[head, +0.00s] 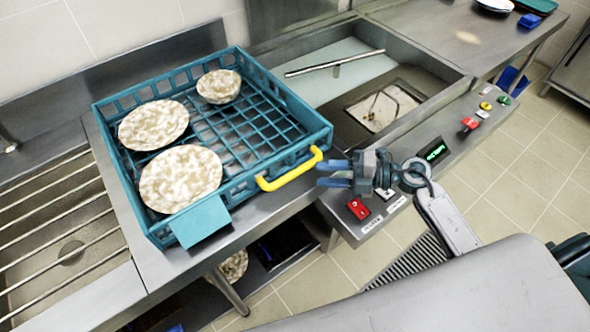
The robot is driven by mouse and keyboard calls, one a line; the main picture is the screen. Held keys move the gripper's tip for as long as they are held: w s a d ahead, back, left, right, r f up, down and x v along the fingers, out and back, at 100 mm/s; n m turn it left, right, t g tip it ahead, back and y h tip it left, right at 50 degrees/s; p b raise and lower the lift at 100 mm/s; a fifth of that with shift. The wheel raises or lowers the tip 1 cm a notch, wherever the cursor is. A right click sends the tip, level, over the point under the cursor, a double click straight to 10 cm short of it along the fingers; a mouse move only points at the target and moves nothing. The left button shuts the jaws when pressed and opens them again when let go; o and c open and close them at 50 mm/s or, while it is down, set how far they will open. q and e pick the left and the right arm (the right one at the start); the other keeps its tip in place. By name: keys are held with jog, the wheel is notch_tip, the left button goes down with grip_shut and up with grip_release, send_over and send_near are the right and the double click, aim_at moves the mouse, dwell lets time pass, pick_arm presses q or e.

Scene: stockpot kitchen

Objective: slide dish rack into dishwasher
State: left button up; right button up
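The teal dish rack (262,166) sits on the steel counter at the left, with a yellow handle (290,171) on its near right side. It holds several speckled, soiled-looking dishes, including a large plate (180,178) and a small bowl (219,86). The dishwasher (430,72) appears to be the recessed steel bay right of the rack, with a control panel along its front. A metal bar (334,63) crosses the bay. My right gripper (334,173) is just right of the yellow handle, its blue fingers apart with nothing visible between them. My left gripper is out of view.
A slatted drain counter (60,215) lies at the left. The panel carries a red switch (358,208), a green display (435,151) and several buttons. Another speckled dish (232,266) sits on a lower shelf. A steel counter (465,35) extends beyond the bay.

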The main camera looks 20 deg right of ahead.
aim_at(300, 173)
jog(key=p+x, duration=0.2)
jog(key=x, duration=0.5)
jog(key=shift+r, duration=0.15)
jog(key=shift+w+a+f, duration=0.2)
jog(key=shift+w+a, duration=0.05)
jog(key=shift+a, duration=0.3)
jog(key=shift+c, duration=0.5)
grip_shut()
